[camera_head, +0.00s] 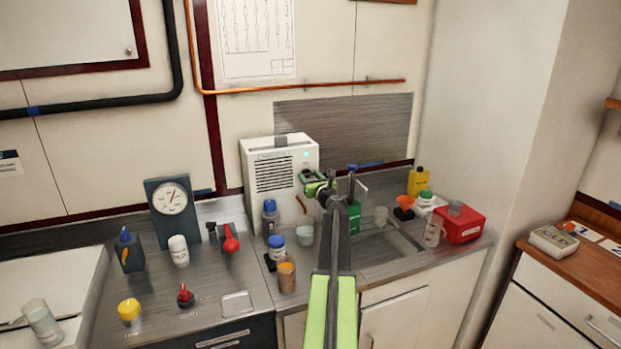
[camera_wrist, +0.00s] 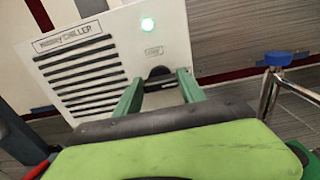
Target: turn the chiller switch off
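The white chiller (camera_head: 284,170) stands on the counter against the back wall, with dark vent slats on its front. In the head view my gripper (camera_head: 318,184) is at the chiller's right front.
A tap (camera_head: 351,182) with a blue top stands close right of my gripper, by the sink. A blue-capped jar (camera_head: 277,246), an orange cup (camera_head: 287,277) and a dark bottle (camera_head: 270,217) stand before the chiller. A red-handled lever (camera_head: 231,244) is to the left.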

